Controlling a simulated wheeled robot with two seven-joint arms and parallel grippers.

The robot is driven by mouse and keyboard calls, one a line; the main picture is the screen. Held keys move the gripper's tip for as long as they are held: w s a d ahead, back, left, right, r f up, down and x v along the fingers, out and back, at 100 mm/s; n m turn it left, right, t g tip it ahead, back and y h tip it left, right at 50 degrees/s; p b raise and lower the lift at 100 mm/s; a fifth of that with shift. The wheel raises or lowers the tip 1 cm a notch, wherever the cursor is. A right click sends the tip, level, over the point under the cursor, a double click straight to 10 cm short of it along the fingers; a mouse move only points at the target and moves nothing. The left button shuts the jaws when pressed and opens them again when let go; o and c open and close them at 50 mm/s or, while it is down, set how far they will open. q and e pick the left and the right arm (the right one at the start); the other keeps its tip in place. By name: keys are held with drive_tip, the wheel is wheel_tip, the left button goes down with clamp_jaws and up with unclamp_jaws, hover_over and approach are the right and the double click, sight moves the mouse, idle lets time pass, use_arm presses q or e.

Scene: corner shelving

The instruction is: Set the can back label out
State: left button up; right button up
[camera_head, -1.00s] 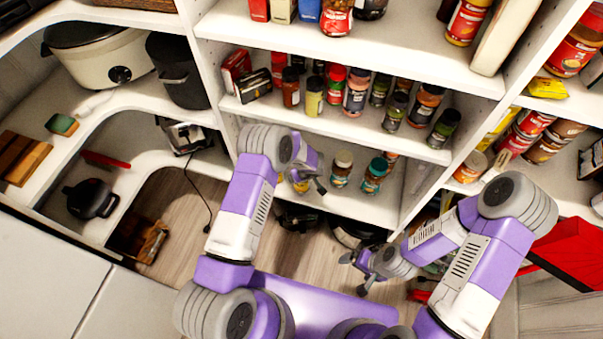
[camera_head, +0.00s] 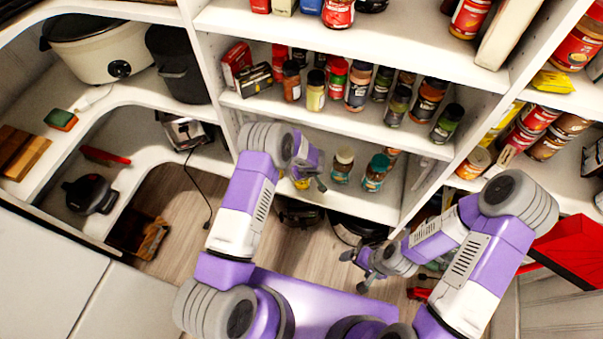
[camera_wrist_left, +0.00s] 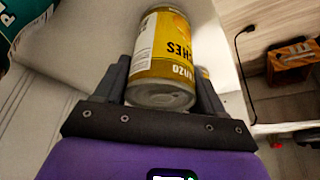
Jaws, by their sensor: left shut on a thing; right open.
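A can (camera_wrist_left: 165,60) with a yellow label sits between the fingers of my left gripper (camera_wrist_left: 163,85) in the left wrist view. Its lettering reads upside down there, and a pale panel with small print shows on its left side. A metal end faces the camera. In the head view, a little yellow of the can (camera_head: 302,183) shows below my left gripper (camera_head: 318,178), at the lower shelf; most of it is hidden. My right gripper (camera_head: 355,270) is open and empty, low in front of the shelving.
Two jars (camera_head: 343,165) (camera_head: 375,172) stand on the lower shelf (camera_head: 370,207), right of the left gripper. Spice jars (camera_head: 357,88) crowd the shelf above. A teal-labelled container (camera_wrist_left: 25,22) is at the left wrist view's upper left. Dark round items (camera_head: 357,230) sit below.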

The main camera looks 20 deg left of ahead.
use_arm(q)
drive_tip(key=shift+f, duration=0.1)
drive_tip(key=o, duration=1.4)
drive_tip(key=p+v, duration=0.1)
drive_tip(key=v, duration=0.6)
drive_tip(key=shift+r+p, duration=0.35)
drive_tip(key=s+d+r+m+g+h+p, duration=0.1)
drive_tip(key=s+m+h, duration=0.1)
drive_tip(key=s, duration=0.7)
drive_tip(key=s+d+r+m+g+h+p, duration=0.1)
drive_tip(key=s+d+m+h+p, duration=0.1)
drive_tip(key=s, duration=0.7)
drive_tip(key=s+d+r+m+h+p, duration=0.1)
drive_tip(key=s+m+h+p, duration=0.1)
drive_tip(key=s, duration=0.6)
drive_tip(key=shift+s+d+r+g+h, duration=0.3)
drive_tip(key=shift+s+r+g+h, duration=0.1)
drive_tip(key=shift+h, duration=0.3)
